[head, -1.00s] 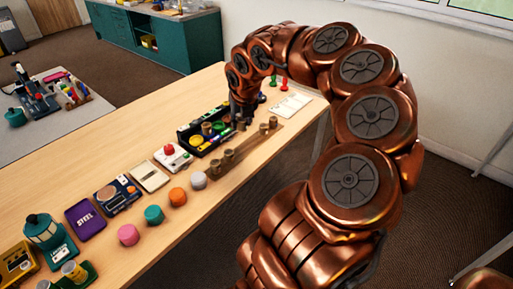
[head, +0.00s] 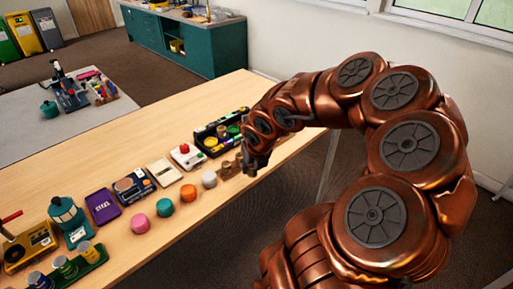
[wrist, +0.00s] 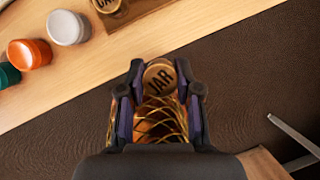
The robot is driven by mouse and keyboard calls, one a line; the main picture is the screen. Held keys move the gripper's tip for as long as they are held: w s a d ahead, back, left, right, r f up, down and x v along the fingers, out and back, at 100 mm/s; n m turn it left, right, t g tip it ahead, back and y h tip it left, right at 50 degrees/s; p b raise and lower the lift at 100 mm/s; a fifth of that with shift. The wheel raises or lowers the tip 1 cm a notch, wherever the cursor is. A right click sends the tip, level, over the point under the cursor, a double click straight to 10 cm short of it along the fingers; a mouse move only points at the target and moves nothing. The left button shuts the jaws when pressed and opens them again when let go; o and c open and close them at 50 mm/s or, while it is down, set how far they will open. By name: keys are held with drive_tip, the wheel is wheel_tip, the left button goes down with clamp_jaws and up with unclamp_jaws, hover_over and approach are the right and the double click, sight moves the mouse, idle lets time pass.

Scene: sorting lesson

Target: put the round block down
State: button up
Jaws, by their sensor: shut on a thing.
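My gripper (wrist: 160,92) is shut on a round brown block (wrist: 159,77) whose top reads "JAR". Gold curved lines show between the fingers below that top. In the wrist view the held block appears over the dark floor, just outside the table's front edge, so it is seen apart from the tabletop. In the head view my gripper (head: 256,163) is at the front edge of the table (head: 215,103), by the brown wooden pieces (head: 229,169), and the held block is hidden there.
White (head: 209,180), orange (head: 188,193), teal (head: 164,208) and pink (head: 139,224) round pieces stand in a row left of my gripper. A black tray (head: 211,132) with coloured things is behind it. Bare tabletop lies along the back left.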

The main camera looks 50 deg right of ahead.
drive_tip(key=w+d+p, duration=0.1)
drive_tip(key=w+d, duration=0.2)
drive_tip(key=w+d+f, duration=0.1)
drive_tip(key=w+d, duration=0.2)
drive_tip(key=d, duration=0.1)
drive_tip(key=w+d+p, duration=0.1)
drive_tip(key=w+d, duration=0.2)
drive_tip(key=w, duration=0.1)
drive_tip(key=shift+d+f+p, duration=0.15)
drive_tip(key=shift+p, duration=0.15)
drive_tip(key=shift+f, duration=1.8)
drive_tip(key=shift+f, duration=0.1)
drive_tip(key=o, duration=0.6)
drive_tip(key=shift+s+r, duration=0.1)
drive_tip(key=shift+r, duration=0.4)
drive_tip(key=v, duration=1.1)
drive_tip(key=shift+b, duration=0.35)
